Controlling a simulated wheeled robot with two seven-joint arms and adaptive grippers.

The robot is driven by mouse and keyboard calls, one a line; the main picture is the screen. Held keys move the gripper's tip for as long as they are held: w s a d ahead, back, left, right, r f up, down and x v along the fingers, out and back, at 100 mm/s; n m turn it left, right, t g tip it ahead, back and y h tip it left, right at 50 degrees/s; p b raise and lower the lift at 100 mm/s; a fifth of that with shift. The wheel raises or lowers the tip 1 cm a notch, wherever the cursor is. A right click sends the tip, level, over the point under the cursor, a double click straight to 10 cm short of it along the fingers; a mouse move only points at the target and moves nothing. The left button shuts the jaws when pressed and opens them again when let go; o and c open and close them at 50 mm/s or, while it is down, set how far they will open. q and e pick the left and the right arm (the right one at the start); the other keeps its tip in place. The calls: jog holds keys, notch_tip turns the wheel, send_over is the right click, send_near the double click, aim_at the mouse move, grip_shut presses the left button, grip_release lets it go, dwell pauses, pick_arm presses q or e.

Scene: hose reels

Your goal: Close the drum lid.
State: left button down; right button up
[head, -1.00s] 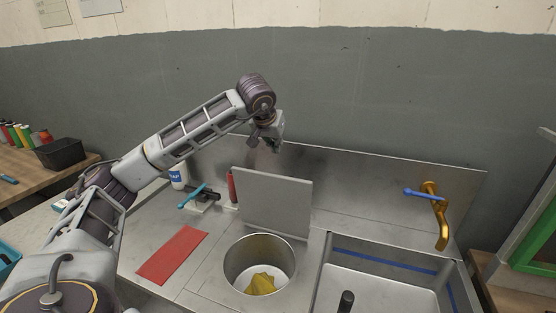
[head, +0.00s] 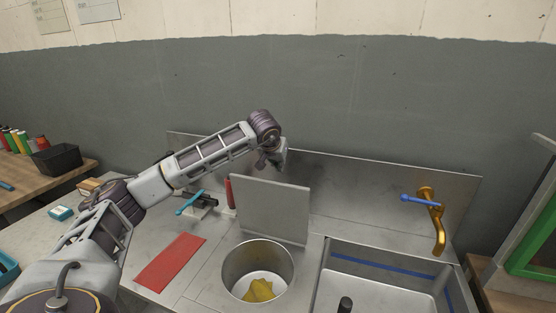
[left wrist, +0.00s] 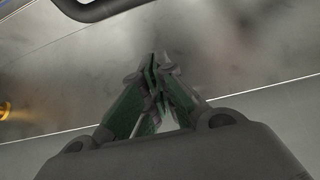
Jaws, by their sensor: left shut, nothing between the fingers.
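The drum (head: 230,276) is a round metal opening in the counter with a crumpled yellow cloth (head: 259,290) inside. Its flat grey square lid (head: 270,210) stands open, nearly upright, at the back of the opening. In the head view my left gripper (head: 279,164) is behind the lid's top edge, in front of the metal backsplash; its fingertips are hard to make out there. In the left wrist view its green fingers (left wrist: 154,70) are together and empty, with a metal surface beyond them. My right gripper is not in view.
A sink (head: 385,285) with a brass tap (head: 437,215) is on the right. A red mat (head: 170,262) lies left of the drum. A red cylinder (head: 229,192) and a blue-handled tool (head: 189,203) are left of the lid. The metal backsplash (head: 385,205) limits room behind.

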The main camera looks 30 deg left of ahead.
pick_arm(q)
jog(key=s, duration=0.1)
jog(key=s+f, duration=0.1)
jog(key=s, duration=0.1)
jog(key=shift+s+d+f+p, duration=0.25)
jog(key=shift+d+p, duration=0.05)
jog(key=shift+d, duration=0.1)
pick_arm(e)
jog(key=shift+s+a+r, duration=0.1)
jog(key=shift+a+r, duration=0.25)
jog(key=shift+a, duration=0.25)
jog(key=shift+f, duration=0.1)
